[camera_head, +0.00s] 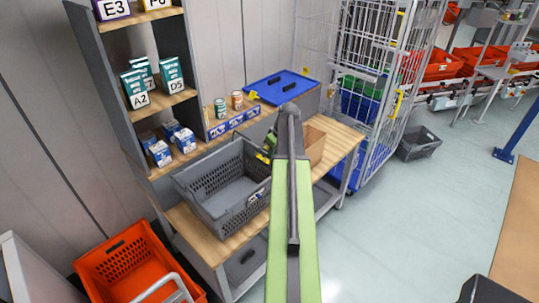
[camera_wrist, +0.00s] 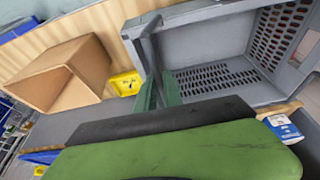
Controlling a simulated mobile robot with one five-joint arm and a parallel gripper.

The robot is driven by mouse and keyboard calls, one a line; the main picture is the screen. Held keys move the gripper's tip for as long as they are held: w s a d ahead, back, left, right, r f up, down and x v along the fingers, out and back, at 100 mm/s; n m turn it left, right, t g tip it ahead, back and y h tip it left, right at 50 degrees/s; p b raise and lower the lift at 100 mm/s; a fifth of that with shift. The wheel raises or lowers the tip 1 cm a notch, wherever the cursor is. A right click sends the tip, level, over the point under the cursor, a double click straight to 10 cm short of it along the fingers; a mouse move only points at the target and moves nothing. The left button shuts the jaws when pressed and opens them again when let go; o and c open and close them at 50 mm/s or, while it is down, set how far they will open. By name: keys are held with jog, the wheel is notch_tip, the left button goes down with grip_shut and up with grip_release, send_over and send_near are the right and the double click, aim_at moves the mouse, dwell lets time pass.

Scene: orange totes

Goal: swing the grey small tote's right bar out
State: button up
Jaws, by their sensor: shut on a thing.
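The grey small tote (camera_head: 228,215) stands on the wooden bench in the head view. It fills the upper right of the wrist view (camera_wrist: 210,45), with its perforated inside open and apparently empty. Its right bar (camera_wrist: 151,48) shows in the wrist view as a dark strip at the tote's near end, running down to my gripper. My gripper (camera_wrist: 158,92) has its green fingers shut on that bar. In the head view my arm hides most of the gripper and the tote's right end. The exact contact is partly hidden behind my wrist.
An open cardboard box (camera_wrist: 62,75) stands beside the tote, with a yellow tag (camera_wrist: 125,83) between them. A shelf rack (camera_head: 120,95) with small boxes rises behind. A blue lid (camera_head: 282,87) lies farther back. An orange tote (camera_head: 130,265) is at lower left.

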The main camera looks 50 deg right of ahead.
jog(key=shift+d+f+b, duration=0.7)
jog(key=shift+d+f, duration=0.1)
jog(key=shift+d, duration=0.15)
jog(key=o, duration=1.1)
jog(key=shift+r, duration=0.1)
jog(key=shift+o, duration=0.2)
jog(key=shift+r, duration=0.1)
notch_tip(320, 180, up, 10)
jog(key=p, duration=1)
